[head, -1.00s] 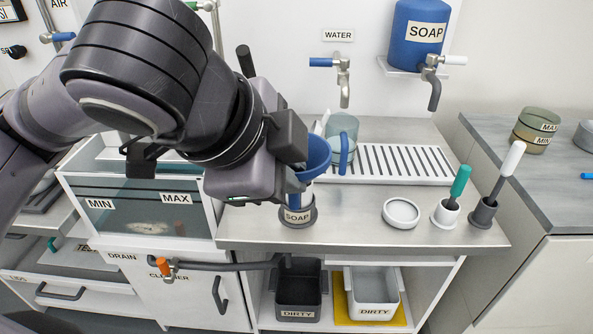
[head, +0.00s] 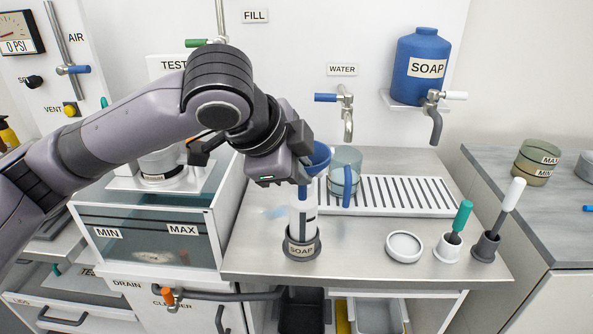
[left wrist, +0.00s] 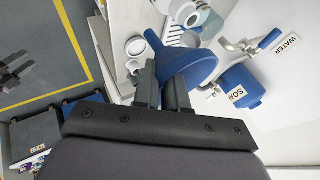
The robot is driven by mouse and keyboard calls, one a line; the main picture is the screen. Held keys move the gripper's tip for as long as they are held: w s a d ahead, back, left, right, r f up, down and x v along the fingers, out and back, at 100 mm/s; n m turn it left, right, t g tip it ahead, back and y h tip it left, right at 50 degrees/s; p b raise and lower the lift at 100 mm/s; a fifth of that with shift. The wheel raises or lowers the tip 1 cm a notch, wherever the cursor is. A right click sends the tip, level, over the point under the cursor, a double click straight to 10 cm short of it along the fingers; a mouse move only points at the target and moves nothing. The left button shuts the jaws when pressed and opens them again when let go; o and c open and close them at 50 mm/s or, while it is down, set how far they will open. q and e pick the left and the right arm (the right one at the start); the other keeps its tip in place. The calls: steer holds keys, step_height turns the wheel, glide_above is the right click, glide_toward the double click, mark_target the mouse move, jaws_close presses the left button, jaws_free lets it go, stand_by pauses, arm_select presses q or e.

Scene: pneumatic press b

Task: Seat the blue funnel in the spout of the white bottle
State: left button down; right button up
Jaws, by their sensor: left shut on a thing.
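The blue funnel (head: 319,157) is held by my left gripper (head: 304,163), which is shut on it. Its narrow stem points down above the white bottle (head: 302,222). The bottle stands upright in a dark holder (head: 302,250) labelled SOAP at the counter's front. The stem tip lines up with the bottle's top in the head view; whether it is inside the spout or just above I cannot tell. The left wrist view shows the funnel (left wrist: 190,68) between the fingers of my left gripper (left wrist: 163,92). A dark shape at that view's left edge may be my right gripper.
A clear greenish pitcher with a blue handle (head: 346,180) stands just right of the funnel, by the drain rack (head: 410,197). A white dish (head: 404,247) and two brushes in holders (head: 458,235) are at right. A water tank (head: 150,240) is at left.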

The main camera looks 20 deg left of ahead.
arm_select(q)
steer(key=w+a+p, duration=0.2)
steer(key=w+p, duration=0.2)
steer(key=w, duration=0.4)
steer(key=shift+w+a+f, duration=0.15)
steer(key=shift+a+f, duration=0.05)
steer(key=shift+p, duration=0.4)
steer(key=shift+r+p, duration=0.1)
steer(key=shift+p, duration=0.3)
steer(key=shift+f+b, duration=0.3)
steer(key=shift+f, duration=1.95)
steer(key=c, duration=1.1)
jaws_free()
steer(key=shift+r, duration=0.1)
